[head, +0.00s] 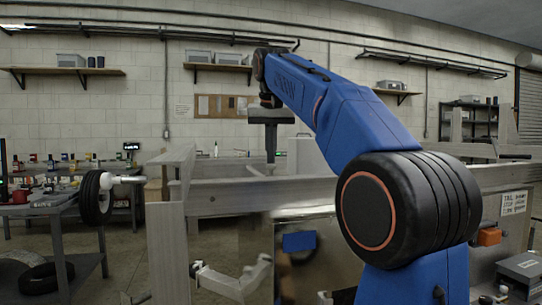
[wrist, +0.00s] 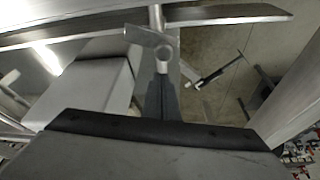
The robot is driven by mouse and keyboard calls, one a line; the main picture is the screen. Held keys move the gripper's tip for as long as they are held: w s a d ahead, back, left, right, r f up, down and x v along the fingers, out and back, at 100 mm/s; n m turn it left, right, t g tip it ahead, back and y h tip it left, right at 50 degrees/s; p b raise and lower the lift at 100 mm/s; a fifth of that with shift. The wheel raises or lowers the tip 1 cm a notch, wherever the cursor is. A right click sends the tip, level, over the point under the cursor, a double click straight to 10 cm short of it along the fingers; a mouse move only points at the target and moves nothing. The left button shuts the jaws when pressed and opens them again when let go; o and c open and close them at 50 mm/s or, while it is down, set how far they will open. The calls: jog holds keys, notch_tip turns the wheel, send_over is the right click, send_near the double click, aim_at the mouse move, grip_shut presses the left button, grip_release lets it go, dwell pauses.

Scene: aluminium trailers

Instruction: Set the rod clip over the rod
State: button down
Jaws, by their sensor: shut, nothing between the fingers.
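My gripper (head: 271,157) points straight down in the head view, above the trailer's near rails. In the wrist view its dark fingers (wrist: 162,84) are together with nothing between them. Just beyond the fingertips a pale grey rod (wrist: 157,16) runs down from a metal rail. A flat grey plate (wrist: 139,36), seemingly the rod clip, lies across or beside the rod. I cannot tell whether the clip is seated over it. A short round end (wrist: 163,66) shows close to the fingertips; whether they touch is unclear. Neither rod nor clip can be made out in the head view.
Aluminium trailer rails (head: 262,195) cross under my gripper, with an upright post (head: 168,250) at left. A wheel (head: 96,198) sits on a stub axle. A workbench (head: 60,215) stands at left. A pale box-shaped beam (wrist: 95,85) lies left of the fingers in the wrist view.

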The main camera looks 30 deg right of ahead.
jog(key=shift+s+a+f, duration=0.25)
jog(key=shift+s+a, duration=0.1)
jog(key=shift+s, duration=0.3)
jog(key=shift+s+a+n+y, duration=0.25)
jog(key=shift+s+n+y, duration=0.1)
jog(key=shift+n, duration=0.55)
jog(key=shift+s+a+n+y, duration=0.25)
jog(key=shift+s+a+n, duration=0.2)
jog(key=shift+n, duration=0.45)
jog(key=shift+s+a, duration=0.15)
jog(key=shift+s, duration=0.1)
